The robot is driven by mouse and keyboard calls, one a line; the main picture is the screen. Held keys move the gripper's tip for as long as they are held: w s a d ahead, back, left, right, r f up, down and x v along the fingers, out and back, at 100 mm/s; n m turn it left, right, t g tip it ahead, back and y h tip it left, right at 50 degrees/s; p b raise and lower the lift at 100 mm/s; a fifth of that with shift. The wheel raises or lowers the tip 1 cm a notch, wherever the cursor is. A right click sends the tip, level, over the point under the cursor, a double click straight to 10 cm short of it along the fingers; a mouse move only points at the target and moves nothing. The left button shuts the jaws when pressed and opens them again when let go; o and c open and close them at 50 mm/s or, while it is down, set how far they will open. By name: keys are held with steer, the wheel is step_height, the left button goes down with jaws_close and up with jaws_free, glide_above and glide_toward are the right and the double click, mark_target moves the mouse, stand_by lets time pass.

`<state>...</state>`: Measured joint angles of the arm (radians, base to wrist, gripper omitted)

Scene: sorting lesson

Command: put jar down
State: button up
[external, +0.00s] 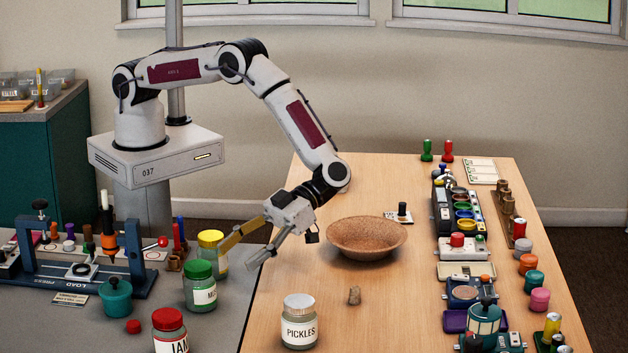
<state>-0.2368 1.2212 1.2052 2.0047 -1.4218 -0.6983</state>
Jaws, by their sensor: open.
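Several labelled jars stand upright. The pickles jar (299,335) has a white lid and stands on the wooden table near its front left. A green-lidded jar (200,293), a red-lidded jar marked JAM (170,343) and a yellow-lidded jar (221,262) stand on the grey surface to the left. My gripper (238,258) is open, tilted down to the left, above the border of the two surfaces. One finger overlaps the yellow-lidded jar in the picture; I cannot tell whether they touch. No jar is visibly held between the fingers.
A brown bowl (367,252) stands right of my gripper, with a small brown piece (354,296) in front. Coloured devices and a rack (508,215) line the table's right side. A blue press frame (135,255) and teal pot (115,298) stand left. The table's middle is mostly clear.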

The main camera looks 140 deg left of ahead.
steer(key=w+a+r+n+t+y, duration=0.2)
steer(key=w+r+t, duration=0.35)
steer(key=r, duration=0.55)
steer(key=w+a+r+n+t+y, duration=0.1)
steer(key=w+r+n+t+y, duration=0.1)
steer(key=w+r+t, duration=0.65)
steer(key=s+a+r+n+y, duration=0.3)
steer(key=a+r+y, duration=0.1)
steer(key=r, duration=0.5)
steer(key=s+a+r+n+y, duration=0.3)
steer(key=s+a+r, duration=0.15)
steer(key=r, duration=0.45)
steer(key=s+a+r+n+g+y, duration=0.1)
steer(key=s+a+n+y, duration=0.2)
steer(key=s, duration=0.6)
steer(key=s+a+r+n+g+y, duration=0.1)
steer(key=s+a+n+g+y, duration=0.15)
steer(key=s, duration=0.65)
steer(key=s+d+f+g+h, duration=0.1)
steer(key=s+d+f, duration=0.1)
steer(key=s, duration=0.7)
steer(key=s+d+f+n+g+h, duration=0.1)
steer(key=s+d+f+g, duration=0.1)
steer(key=s+f, duration=0.3)
steer(key=s+d+f+n+g+h, duration=0.1)
steer(key=s+d+f+g, duration=0.1)
steer(key=s, duration=1.1)
steer(key=shift+s+d+f, duration=0.35)
steer(key=shift+d+f, duration=0.3)
steer(key=shift+f, duration=0.15)
